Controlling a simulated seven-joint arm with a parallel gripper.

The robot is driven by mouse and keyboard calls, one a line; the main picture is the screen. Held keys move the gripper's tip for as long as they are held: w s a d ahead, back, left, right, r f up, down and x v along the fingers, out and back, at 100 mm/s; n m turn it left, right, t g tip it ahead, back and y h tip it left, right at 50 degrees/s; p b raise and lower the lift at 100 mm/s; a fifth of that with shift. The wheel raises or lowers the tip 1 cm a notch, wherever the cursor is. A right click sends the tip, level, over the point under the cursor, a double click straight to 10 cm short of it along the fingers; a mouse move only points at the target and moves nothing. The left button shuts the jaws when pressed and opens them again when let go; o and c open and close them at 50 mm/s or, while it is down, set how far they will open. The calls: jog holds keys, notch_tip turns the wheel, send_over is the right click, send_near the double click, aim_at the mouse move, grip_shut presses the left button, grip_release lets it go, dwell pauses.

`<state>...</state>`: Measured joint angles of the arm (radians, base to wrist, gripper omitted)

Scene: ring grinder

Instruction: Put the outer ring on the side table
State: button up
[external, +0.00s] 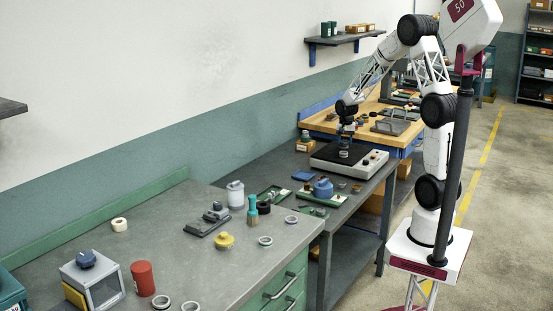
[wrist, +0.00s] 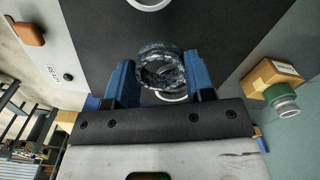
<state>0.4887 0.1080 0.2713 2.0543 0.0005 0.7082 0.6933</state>
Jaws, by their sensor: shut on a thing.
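My gripper (wrist: 160,62) has its blue fingers on either side of a dark, mottled metal ring (wrist: 162,76) in the wrist view and is shut on it. A smaller pale ring (wrist: 172,98) shows just beyond the held ring, partly hidden. Another pale ring (wrist: 148,3) is cut off at the top edge. In the external view my gripper (external: 345,132) points down over the machine's black plate (external: 325,153), with a small ring (external: 344,154) below it. I cannot tell which surface is the side table.
A grey bench (external: 190,262) in front holds a red cylinder (external: 143,278), a yellow knob (external: 224,240) and several rings. A blue-lidded item (external: 323,187) stands before the machine. A wooden bench (external: 363,112) with clutter lies behind. A cardboard box (wrist: 272,76) sits beside the plate.

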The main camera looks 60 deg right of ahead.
aim_at(344, 141)
jog(key=shift+w+d, duration=0.25)
jog(key=shift+w, duration=0.2)
jog(key=shift+f, duration=0.15)
jog(key=shift+f, duration=1.65)
jog(key=shift+f, duration=0.1)
jog(key=o, duration=0.9)
jog(key=shift+o, duration=0.2)
notch_tip(344, 141, up, 12)
jog(key=shift+r, duration=0.15)
